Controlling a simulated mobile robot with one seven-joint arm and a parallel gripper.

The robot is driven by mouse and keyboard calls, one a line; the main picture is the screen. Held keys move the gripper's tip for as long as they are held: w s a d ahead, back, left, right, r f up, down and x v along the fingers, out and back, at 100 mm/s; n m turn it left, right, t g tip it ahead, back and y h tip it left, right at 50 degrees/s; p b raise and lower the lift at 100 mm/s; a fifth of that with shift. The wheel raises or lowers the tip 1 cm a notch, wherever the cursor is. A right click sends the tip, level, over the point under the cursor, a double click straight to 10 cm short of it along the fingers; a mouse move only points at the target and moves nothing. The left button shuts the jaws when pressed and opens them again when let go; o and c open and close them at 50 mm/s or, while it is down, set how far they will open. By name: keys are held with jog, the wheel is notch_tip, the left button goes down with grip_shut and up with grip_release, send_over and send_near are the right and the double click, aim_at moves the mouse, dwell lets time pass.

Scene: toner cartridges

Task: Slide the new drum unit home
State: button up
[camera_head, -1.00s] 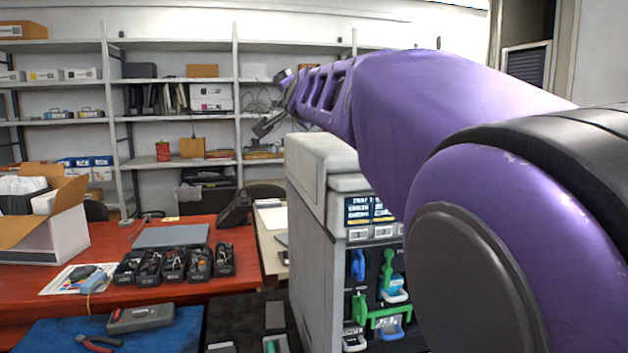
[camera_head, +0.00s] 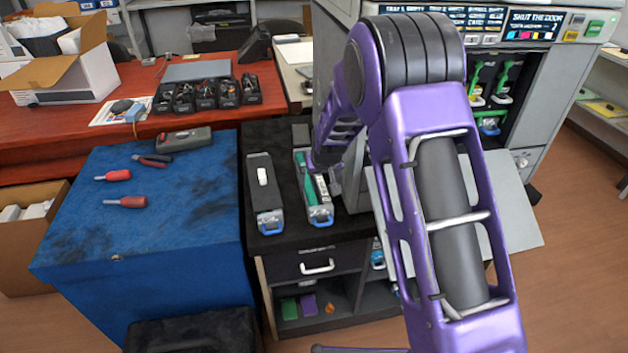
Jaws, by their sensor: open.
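Two long units with blue handles lie side by side on the black cabinet top. One is a dark grey closed unit (camera_head: 263,192); the other has a green roller showing (camera_head: 308,180). I cannot tell which is the new drum unit. The printer (camera_head: 545,65) stands open at the right, with green levers and blue and white handles inside; its slots are partly hidden by my arm. My gripper (camera_head: 338,172) is open, small and partly hidden behind my own arm, just right of the green-roller unit. I cannot tell whether it touches that unit.
The printer's front door (camera_head: 520,212) hangs lowered, sticking out over the floor. A blue-covered bench (camera_head: 165,240) holds screwdrivers and pliers. A red table (camera_head: 60,135) behind carries black bins and an open carton. Open floor lies at the lower right.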

aim_at(316, 190)
jog(key=shift+f, duration=0.4)
jog(key=b+x, duration=0.4)
jog(key=x, duration=0.3)
jog(key=shift+w+f, duration=0.15)
jog(key=shift+f, duration=0.2)
jog(key=shift+x, duration=0.9)
jog(key=shift+w+r, duration=0.1)
grip_shut()
jog(key=shift+r+p, duration=1.7)
jog(key=shift+r, duration=1.95)
